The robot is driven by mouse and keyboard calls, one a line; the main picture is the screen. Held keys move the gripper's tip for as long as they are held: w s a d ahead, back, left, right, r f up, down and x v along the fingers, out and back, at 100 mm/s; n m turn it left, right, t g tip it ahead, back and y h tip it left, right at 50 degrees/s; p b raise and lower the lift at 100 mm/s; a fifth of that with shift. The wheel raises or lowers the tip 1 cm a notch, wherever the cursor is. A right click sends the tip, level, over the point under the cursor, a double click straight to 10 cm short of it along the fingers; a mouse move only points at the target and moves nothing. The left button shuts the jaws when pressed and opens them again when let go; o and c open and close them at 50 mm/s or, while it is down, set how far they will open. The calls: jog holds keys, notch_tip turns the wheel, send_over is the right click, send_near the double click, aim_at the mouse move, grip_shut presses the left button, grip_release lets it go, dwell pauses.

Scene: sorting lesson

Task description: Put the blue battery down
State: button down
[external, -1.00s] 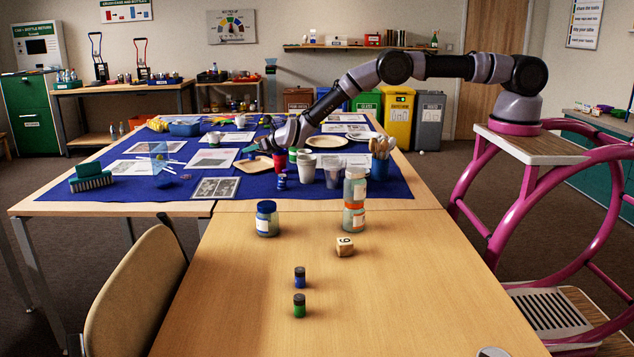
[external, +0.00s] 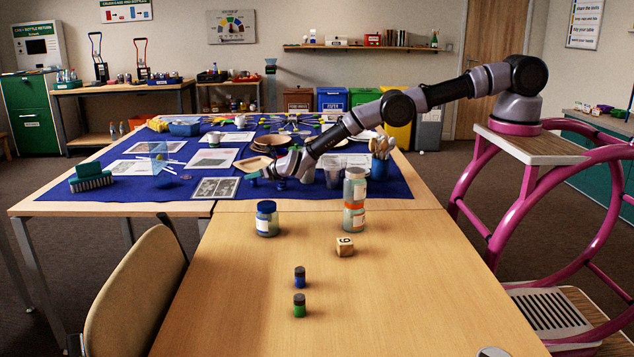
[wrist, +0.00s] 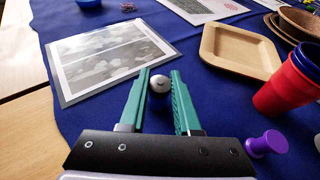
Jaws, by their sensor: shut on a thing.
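My gripper, with teal fingers (wrist: 157,101), is shut on the blue battery (wrist: 159,99), which stands upright between the fingers in the wrist view, its silver end facing the camera. In the external view my gripper (external: 254,176) is low over the blue cloth (external: 400,188) near its front edge, and the held battery cannot be made out there. I cannot tell whether its lower end touches the cloth.
A tan square plate (wrist: 240,45), red cup (wrist: 290,82) and purple peg-like thing (wrist: 268,144) are to the right. A photo sheet (wrist: 110,58) lies left. A blue-bodied cell (external: 300,277) and a green one (external: 299,305) stand on the bare wooden table. Bare cloth shows around the gripper.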

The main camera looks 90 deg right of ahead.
jog(key=shift+f, duration=0.15)
jog(key=c, duration=0.6)
grip_release()
